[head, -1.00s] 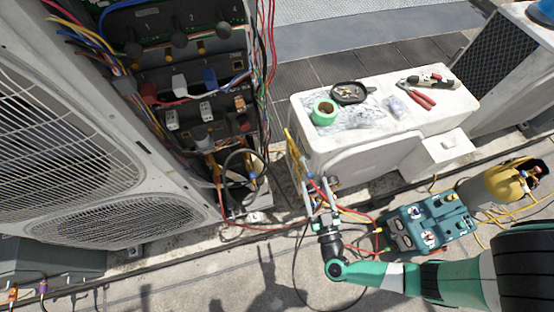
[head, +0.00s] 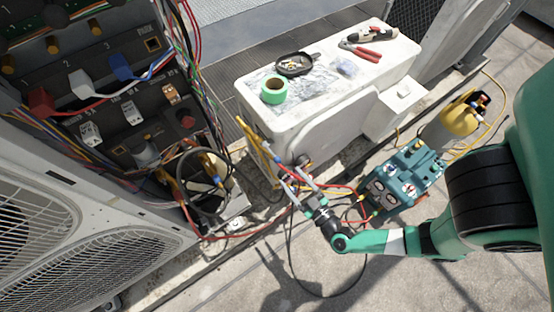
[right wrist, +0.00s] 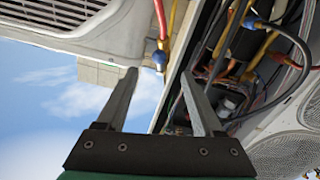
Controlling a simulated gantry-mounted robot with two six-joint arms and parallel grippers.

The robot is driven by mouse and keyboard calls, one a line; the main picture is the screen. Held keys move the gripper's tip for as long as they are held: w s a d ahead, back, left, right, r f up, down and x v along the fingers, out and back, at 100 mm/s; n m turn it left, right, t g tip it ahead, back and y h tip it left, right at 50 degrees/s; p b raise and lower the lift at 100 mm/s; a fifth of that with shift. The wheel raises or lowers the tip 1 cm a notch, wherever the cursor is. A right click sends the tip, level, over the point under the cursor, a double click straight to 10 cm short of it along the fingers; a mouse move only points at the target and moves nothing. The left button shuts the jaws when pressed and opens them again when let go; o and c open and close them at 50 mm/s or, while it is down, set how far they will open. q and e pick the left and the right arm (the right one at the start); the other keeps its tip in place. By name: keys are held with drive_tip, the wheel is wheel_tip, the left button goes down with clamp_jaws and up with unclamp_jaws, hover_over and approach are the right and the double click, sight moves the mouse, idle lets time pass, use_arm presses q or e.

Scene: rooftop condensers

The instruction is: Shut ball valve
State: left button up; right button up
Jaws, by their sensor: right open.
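My right gripper (head: 291,172) is open and empty beside the white outdoor unit, near the hoses at its end. In the right wrist view its two fingers (right wrist: 158,76) are spread apart. A blue fitting (right wrist: 159,57) on a red hose shows beyond and between the fingertips; I cannot tell whether it is the ball valve. Another blue fitting (right wrist: 250,20) sits on a yellow hose to the right. In the head view a blue-marked fitting (head: 217,181) hangs by the open electrical compartment. The valve's handle position is too small to tell. My left gripper is not in view.
The white unit (head: 375,80) carries green tape (head: 274,90), a dark dish (head: 295,64) and red pliers (head: 361,51). A teal manifold box (head: 402,180) and a yellow cylinder (head: 458,118) stand right of my gripper. Loose hoses and wires cross the gap left of it.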

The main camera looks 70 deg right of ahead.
sight(279, 162)
drive_tip(key=b+x, duration=0.3)
drive_tip(key=x, duration=0.5)
drive_tip(key=shift+d+f, duration=0.1)
drive_tip(key=shift+f, duration=0.05)
drive_tip(key=shift+w+d, duration=0.35)
drive_tip(key=shift+w, duration=0.1)
clamp_jaws()
idle(0.6)
